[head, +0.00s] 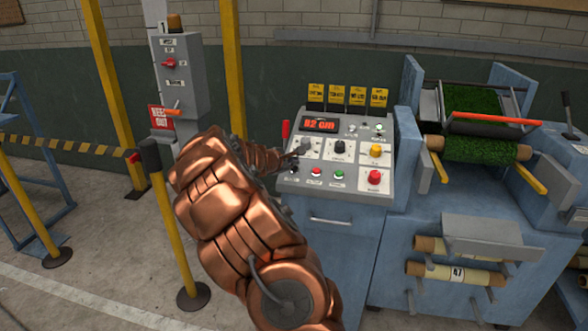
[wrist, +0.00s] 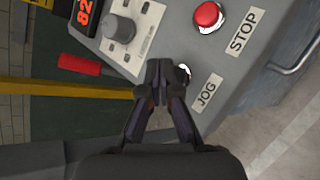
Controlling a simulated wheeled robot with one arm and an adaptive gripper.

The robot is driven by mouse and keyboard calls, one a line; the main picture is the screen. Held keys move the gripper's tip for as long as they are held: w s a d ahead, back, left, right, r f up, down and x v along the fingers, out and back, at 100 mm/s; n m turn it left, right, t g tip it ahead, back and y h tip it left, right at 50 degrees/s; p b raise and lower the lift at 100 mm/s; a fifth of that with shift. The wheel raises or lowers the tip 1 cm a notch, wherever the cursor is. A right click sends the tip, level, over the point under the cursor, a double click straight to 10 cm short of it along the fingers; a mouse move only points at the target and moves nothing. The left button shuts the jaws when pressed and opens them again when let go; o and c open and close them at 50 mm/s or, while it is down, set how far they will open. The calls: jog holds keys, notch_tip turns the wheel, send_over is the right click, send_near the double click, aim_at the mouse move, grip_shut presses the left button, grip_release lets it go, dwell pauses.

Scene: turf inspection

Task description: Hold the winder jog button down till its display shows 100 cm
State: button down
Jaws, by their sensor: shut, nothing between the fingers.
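The winder's control panel (head: 351,166) stands at centre right in the head view. Its display (head: 320,124) reads 82 cm in red, and part of the display (wrist: 85,12) with "82" shows in the wrist view. The jog button (wrist: 184,72) is beside the JOG label (wrist: 206,92); only its bright rim and a dark part show. My gripper (wrist: 159,72) is shut and empty, its fingertips over the button's edge and hiding much of it. I cannot tell how far the button is pressed. In the head view my copper arm reaches the panel's left side.
The red STOP button (wrist: 207,15) and a grey knob (wrist: 119,28) are close to my fingertips. A green button (head: 339,174) and a larger red button (head: 374,176) are farther right. The turf roll (head: 481,149) is on the machine at right.

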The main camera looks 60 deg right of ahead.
jog(key=shift+d+f, duration=0.15)
jog(key=shift+f, duration=0.2)
jog(key=shift+w+d+f+b, duration=0.1)
jog(key=shift+d+f+b, duration=0.05)
jog(key=shift+f+b, duration=0.45)
dwell(0.7)
jog(key=shift+r, duration=0.15)
dwell(5.6)
jog(key=shift+a+r+p, duration=0.3)
jog(key=shift+r+p, duration=0.1)
jog(key=shift+r, duration=0.45)
